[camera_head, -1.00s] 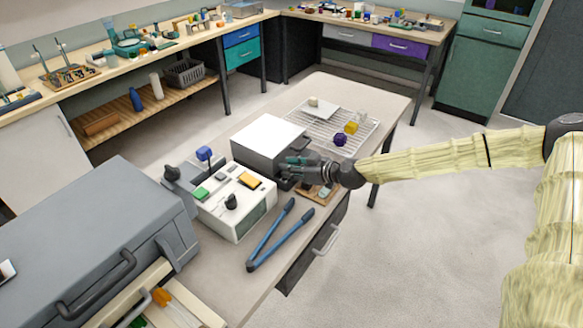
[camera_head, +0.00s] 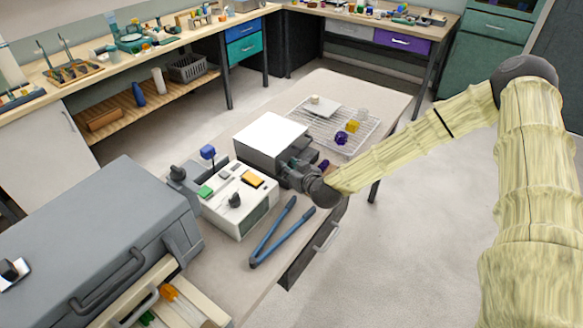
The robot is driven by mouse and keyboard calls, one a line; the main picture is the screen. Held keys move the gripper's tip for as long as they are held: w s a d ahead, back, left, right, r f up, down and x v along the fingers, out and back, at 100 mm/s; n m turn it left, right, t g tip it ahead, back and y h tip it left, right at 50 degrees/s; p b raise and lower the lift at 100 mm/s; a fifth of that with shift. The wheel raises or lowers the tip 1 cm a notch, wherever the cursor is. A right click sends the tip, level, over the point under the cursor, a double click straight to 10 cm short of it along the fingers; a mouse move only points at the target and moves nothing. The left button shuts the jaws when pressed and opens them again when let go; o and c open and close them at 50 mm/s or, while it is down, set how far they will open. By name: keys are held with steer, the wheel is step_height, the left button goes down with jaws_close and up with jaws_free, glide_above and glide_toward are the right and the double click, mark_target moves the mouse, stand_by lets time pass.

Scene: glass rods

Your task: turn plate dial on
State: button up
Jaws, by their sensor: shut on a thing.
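The plate (camera_head: 272,133) is a grey box with a white top, standing on the near table (camera_head: 345,90). My gripper (camera_head: 290,163) is at the plate's right-hand front face, with its fingers shut against that face. The dial itself is hidden behind my fingers and wrist. The jaws appear to be closed on it, though the contact is not clear in this view.
A white instrument (camera_head: 242,215) with a black knob stands left of my gripper. Blue-handled tongs (camera_head: 270,240) lie in front. A wire rack (camera_head: 318,122) with small blocks is behind. A large grey oven-like box (camera_head: 75,250) fills the near left.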

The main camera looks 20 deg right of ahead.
steer(key=shift+w+r+h, duration=0.1)
steer(key=shift+r+h, duration=0.05)
steer(key=shift+h, duration=0.25)
steer(key=o, duration=1)
steer(key=shift+d+y, duration=0.15)
steer(key=shift+y, duration=0.35)
steer(key=shift+d+f+n+g+y+b, duration=0.1)
steer(key=shift+n+g+y+b, duration=0.05)
steer(key=shift+n+y, duration=0.4)
steer(key=shift+d+f+n+g+y+b, duration=0.1)
steer(key=shift+n+g+y+b, duration=0.05)
steer(key=shift+n+y, duration=0.4)
steer(key=shift+w+d+n+g+y+b, duration=0.1)
steer(key=shift+d+n+g+y+b, duration=0.1)
steer(key=shift+n+g+y+b, duration=0.8)
steer(key=shift+n+y+b, duration=0.3)
steer(key=shift+n+y, duration=0.2)
steer(key=shift+y, duration=0.1)
